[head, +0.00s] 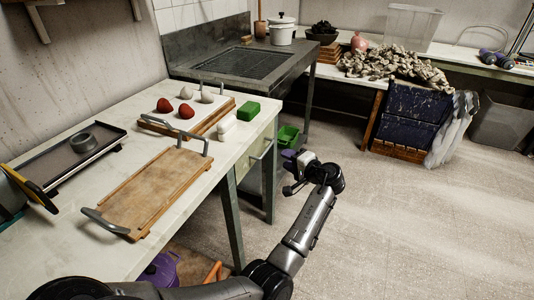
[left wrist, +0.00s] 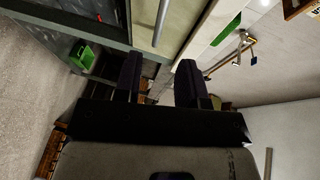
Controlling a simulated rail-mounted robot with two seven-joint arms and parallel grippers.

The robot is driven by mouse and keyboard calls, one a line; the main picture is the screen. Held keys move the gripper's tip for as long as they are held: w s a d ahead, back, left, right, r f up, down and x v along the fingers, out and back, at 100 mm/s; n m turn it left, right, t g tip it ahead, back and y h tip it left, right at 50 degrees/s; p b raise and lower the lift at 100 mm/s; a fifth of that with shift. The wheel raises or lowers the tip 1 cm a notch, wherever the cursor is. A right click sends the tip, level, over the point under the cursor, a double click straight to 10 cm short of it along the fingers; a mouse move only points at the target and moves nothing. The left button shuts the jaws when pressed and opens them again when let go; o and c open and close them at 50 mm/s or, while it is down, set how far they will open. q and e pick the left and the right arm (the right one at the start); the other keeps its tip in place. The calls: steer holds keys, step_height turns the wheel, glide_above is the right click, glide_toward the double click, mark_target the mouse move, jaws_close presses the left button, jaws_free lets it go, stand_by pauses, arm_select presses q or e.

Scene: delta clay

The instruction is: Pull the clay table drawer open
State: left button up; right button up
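The clay table (head: 100,255) runs along the left in the head view. Its pale green drawer front (head: 257,172) is at the table's right end and looks flush with the frame. The drawer's bar handle (head: 263,151) is on that front; in the left wrist view the grey handle (left wrist: 161,22) lies ahead, lined up between the fingers. My left gripper (head: 288,171) is just right of the handle, apart from it. In the left wrist view the left gripper (left wrist: 160,75) has its two dark fingers spread with nothing held. My right gripper is not in view.
On the table are a wooden board with handles (head: 160,188), a dark tray (head: 62,160), clay balls and a green block (head: 249,111). The floor to the right is clear.

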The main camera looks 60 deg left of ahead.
mark_target(267, 149)
arm_select(q)
steer(key=shift+b+x, duration=2.45)
steer(key=shift+x, duration=3.05)
steer(key=shift+d, duration=0.1)
steer(key=shift+c, duration=0.4)
jaws_close()
